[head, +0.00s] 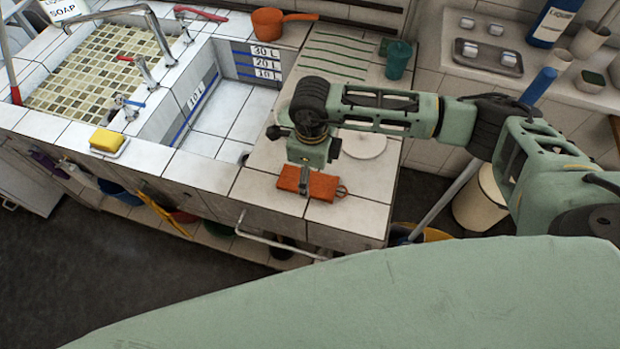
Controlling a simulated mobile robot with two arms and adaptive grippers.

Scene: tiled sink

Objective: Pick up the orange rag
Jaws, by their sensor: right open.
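The orange rag (322,187) lies folded on the white tiled counter beside the sink basin, near the counter's front edge. A small loop shows at its right end. My right gripper (306,178) points down over the rag's left part and hides some of it. Its jaws are open and hold nothing. I cannot tell whether the fingertips touch the rag. My left gripper is not in view.
A white plate (361,144) lies behind the rag, partly behind my arm. The deep basin (207,143) is to the left. A yellow sponge (107,141) lies on the left ledge. A green cup (398,62) and an orange pan (268,25) stand farther back.

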